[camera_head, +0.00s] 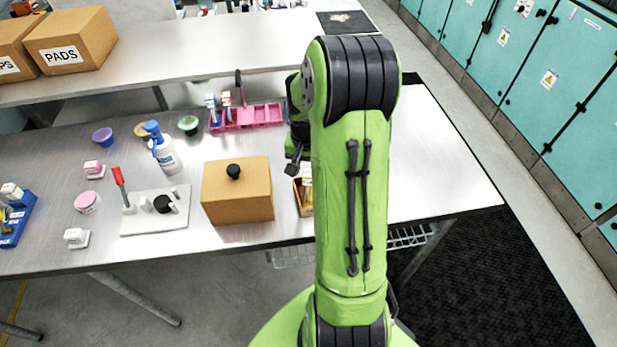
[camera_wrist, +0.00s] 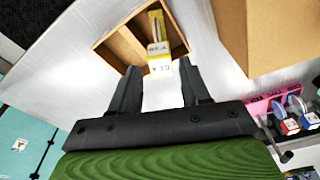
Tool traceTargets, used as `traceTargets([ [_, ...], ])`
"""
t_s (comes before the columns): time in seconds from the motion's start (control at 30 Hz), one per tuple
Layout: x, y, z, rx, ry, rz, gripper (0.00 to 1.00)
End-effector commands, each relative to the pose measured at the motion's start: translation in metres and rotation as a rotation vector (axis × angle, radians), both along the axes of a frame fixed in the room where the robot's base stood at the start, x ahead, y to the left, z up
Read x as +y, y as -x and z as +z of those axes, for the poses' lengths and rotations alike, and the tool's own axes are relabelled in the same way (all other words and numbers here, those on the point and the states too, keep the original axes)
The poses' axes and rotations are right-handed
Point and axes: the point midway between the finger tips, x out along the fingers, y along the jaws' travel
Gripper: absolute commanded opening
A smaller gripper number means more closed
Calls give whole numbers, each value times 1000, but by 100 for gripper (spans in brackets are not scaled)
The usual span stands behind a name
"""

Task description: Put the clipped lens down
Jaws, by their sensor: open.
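A yellow piece with a white, marked label (camera_wrist: 160,66) stands in or over a small open brown box (camera_wrist: 115,45); I take it for the clipped lens, though its lens part is not clear. In the head view, yellow also shows in the small box (camera_head: 307,208), partly hidden by my arm. My gripper (camera_wrist: 159,68) is open, with a finger on each side of the labelled end and a gap to it on both sides. In the head view, my gripper (camera_head: 294,166) is mostly hidden behind my arm.
A closed cardboard box (camera_head: 237,192) with a black knob stands left of the small box. A pink rack (camera_head: 250,117) with upright labelled pieces is behind. A white board (camera_head: 155,211), a spray bottle (camera_head: 163,150) and bowls are farther left. The metal table (camera_head: 440,165) is clear at right.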

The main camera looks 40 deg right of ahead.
Motion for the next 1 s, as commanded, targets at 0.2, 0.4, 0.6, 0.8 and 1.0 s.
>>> traceTargets([
  [0.2,3,2,35,-1,2,0,46],
  [0.4,46,6,81,-38,50,141,46],
  [0.6,143,52,153,-150,136,483,46],
  [0.8,210,126,177,-290,170,806,46],
  [1.0,225,152,175,-341,170,921,46],
])
